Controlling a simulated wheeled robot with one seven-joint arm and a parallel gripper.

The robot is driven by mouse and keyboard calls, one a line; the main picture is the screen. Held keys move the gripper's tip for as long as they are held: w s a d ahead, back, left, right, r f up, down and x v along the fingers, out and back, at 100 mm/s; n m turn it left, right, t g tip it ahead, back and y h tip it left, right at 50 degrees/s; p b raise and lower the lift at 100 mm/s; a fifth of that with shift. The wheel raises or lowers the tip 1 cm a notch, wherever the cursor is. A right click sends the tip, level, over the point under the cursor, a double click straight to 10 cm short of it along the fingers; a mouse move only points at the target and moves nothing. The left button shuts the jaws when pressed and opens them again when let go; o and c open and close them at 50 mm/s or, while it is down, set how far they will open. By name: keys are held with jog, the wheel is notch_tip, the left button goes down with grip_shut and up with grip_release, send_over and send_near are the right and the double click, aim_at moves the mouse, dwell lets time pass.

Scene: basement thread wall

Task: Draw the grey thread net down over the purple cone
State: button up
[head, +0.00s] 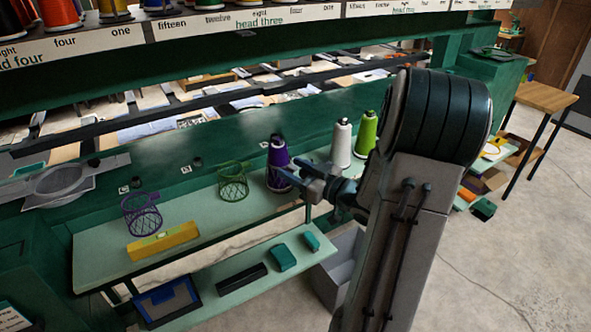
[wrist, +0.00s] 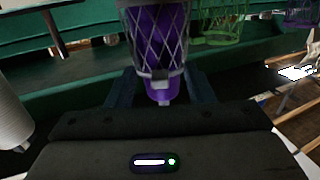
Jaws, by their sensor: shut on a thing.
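The purple cone (head: 277,155) stands on the pale green shelf, and its top shows in the head view. In the wrist view the purple cone (wrist: 160,98) appears upside down, narrow end toward the bottom. The grey thread net (wrist: 174,42) is around the cone there, its open mesh running along the cone's side and a grey band near the narrow end. A short purple tip sticks out past that band. My gripper (head: 291,176) is at the cone's lower part from the right, shut on the net. Its fingers partly hide the net in the head view.
A white cone (head: 341,145) and a lime cone (head: 366,134) stand close to the right, near my arm.

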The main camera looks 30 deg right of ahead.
jog(key=o, duration=1.1)
jog(key=v, duration=1.3)
jog(key=shift+s+d+b, duration=0.2)
jog(key=shift+s+b, duration=0.2)
jog(key=shift+b, duration=0.05)
jog(key=w+a+r+m+g+h+p, duration=0.1)
jog(key=w+r+m+g+h, duration=0.15)
jog(key=w+g+h, duration=0.45)
jog(key=s+a+m+g, duration=0.1)
jog(key=s+a+g, duration=0.2)
jog(key=s+a, duration=0.4)
jog(key=s+a+f+m+g+p, duration=0.1)
jog(key=s+a+g, duration=0.3)
jog(key=a, duration=1)
jog(key=s, duration=0.3)
jog(key=shift+s+a+f+y, duration=0.15)
jog(key=shift+s+a+y, duration=0.15)
jog(key=shift+a, duration=0.05)
